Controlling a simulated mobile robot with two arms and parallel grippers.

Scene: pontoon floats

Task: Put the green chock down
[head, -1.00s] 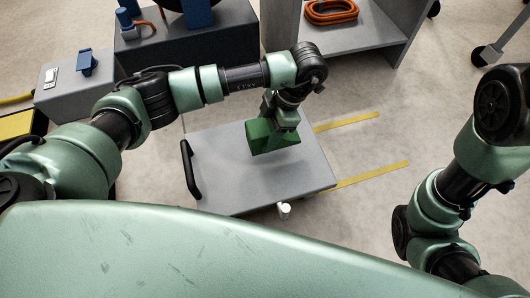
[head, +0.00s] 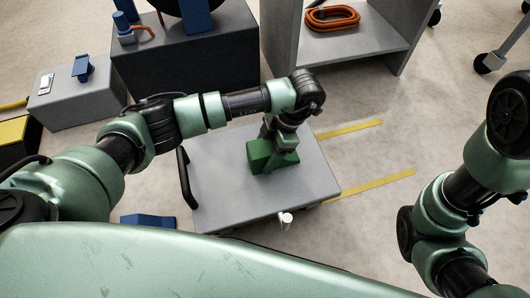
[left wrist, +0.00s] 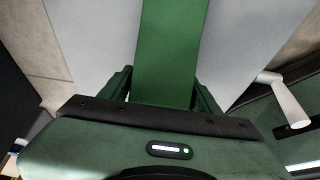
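The green chock (head: 259,155) is over the middle of a grey cart top (head: 222,205) in the head view. My left gripper (head: 281,152) reaches down onto it from above and is shut on it. In the left wrist view the chock (left wrist: 168,50) runs as a green band between the two fingers (left wrist: 162,92), one along each side. The chock is low over the cart top. I cannot tell whether its underside touches the surface, as that is hidden. My right arm shows at the right, but its gripper is out of view.
The cart has a black handle (head: 187,179) at its left and a white cylinder (head: 286,220) at its front edge. The cart top around the chock is clear. A blue object (head: 148,221) lies at lower left. Grey shelving (head: 360,45) with an orange coil (head: 332,17) stands behind.

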